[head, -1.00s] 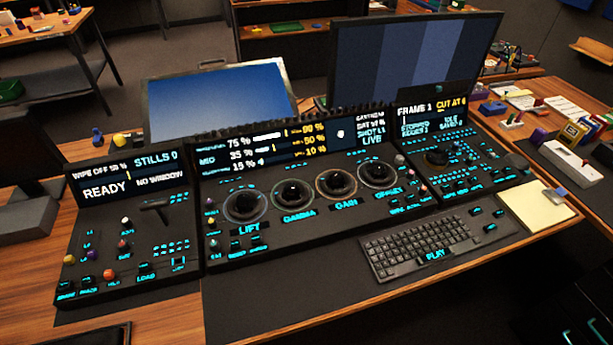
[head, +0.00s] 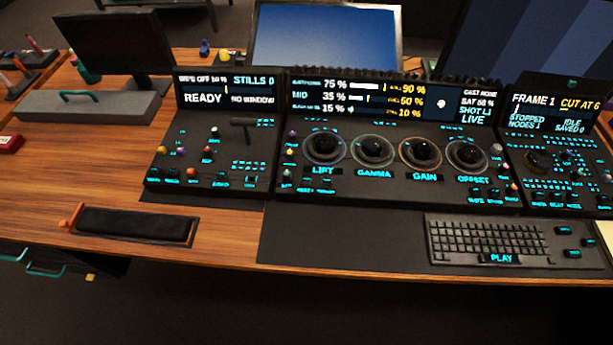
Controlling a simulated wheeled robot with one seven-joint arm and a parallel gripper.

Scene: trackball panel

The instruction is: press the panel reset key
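The black control panel (head: 345,185) spans the middle and right of the head view, with lit screens along its top. Its centre section has trackballs labelled LIFT, GAMMA, GAIN and OFFSET, and the LIFT ball (head: 323,146) is the leftmost. Small keys with cyan labels (head: 317,188) lie below the LIFT ball. More small keys are on the left section (head: 205,160) and right section (head: 560,165). Most key labels are too small to read, so I cannot tell which key is reset. My gripper is not in view.
A keyboard (head: 490,240) lies in front of the panel at right. A dark tray-like object (head: 135,226) with an orange end lies at the front left. A grey case (head: 85,107) and a dark monitor (head: 115,43) stand at back left. Bare wood shows left of the panel.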

